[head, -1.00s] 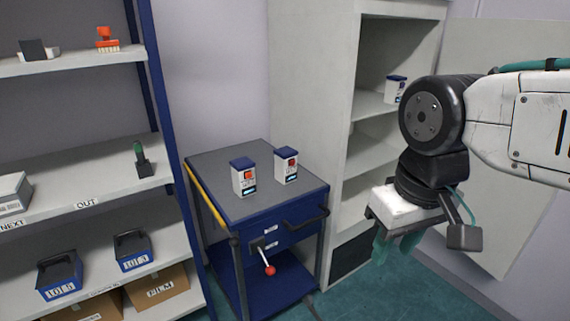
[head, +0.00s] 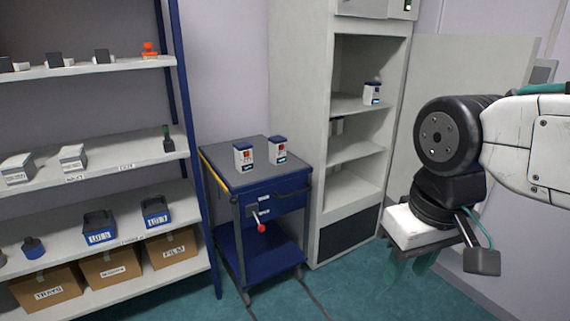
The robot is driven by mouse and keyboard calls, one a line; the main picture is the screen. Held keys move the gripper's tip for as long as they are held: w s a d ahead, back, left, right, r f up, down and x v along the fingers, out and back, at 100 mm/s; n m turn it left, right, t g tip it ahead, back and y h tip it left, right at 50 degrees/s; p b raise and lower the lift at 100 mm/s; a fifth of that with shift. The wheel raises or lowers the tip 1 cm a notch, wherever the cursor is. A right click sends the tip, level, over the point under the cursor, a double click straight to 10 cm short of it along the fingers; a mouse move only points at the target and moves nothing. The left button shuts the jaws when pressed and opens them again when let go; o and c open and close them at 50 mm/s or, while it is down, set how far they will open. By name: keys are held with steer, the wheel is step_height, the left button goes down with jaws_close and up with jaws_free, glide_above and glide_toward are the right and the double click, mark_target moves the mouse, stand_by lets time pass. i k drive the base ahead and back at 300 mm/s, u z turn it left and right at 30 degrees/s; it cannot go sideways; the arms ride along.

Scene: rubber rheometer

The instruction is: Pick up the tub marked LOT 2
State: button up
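Two open blue tubs with white labels stand on the lower shelf at the left: the left tub (head: 98,229) and the right tub (head: 156,212). Their labels seem to begin with LOT, but the numbers are too small to read surely. I cannot tell which, if either, is LOT 2. My gripper (head: 410,268) hangs at the right, in front of the open cabinet door and far from the tubs. Its green fingers point down, partly hidden by the white gripper body. Nothing shows in it, and its opening is unclear.
A blue cart (head: 255,204) with two white-and-blue containers stands between the shelving (head: 95,178) and the open cabinet (head: 303,150). Cardboard boxes (head: 110,268) fill the bottom shelf. The green floor (head: 345,285) before the cabinet is clear.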

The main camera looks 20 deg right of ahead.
mark_target(277, 156)
steer(key=u, duration=0.9)
steer(key=i, duration=1.65)
steer(key=z, duration=1.05)
steer(key=i, duration=0.6)
steer(key=z, duration=0.55)
